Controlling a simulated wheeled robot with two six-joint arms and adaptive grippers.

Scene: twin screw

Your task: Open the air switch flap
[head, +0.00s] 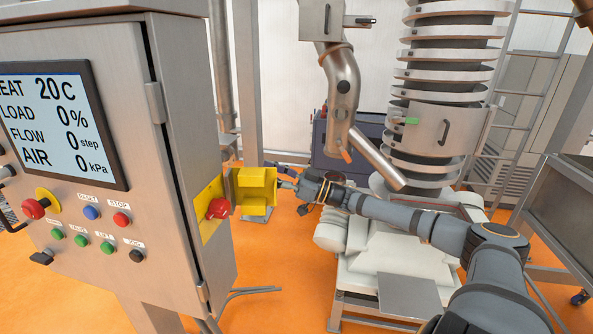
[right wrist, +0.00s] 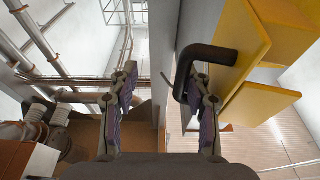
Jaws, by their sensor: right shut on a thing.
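The yellow air switch flap (head: 257,180) stands out from the right side of the steel cabinet, next to the red rotary switch (head: 218,208) on its yellow plate (head: 207,192). The switch is uncovered in the head view. My right gripper (head: 285,182) is at the flap's right edge. In the right wrist view the flap (right wrist: 237,60) fills the upper right, with its bent black handle (right wrist: 208,54) at the right-hand finger. My right gripper (right wrist: 163,95) is shut on this handle, though a gap shows between its fingers. My left gripper is not in view.
The steel cabinet (head: 185,120) with a display (head: 60,125) and several buttons fills the left. A steel pipe (head: 345,95) and a spiral column (head: 440,130) stand behind my right arm. Orange floor (head: 280,290) is open below the flap.

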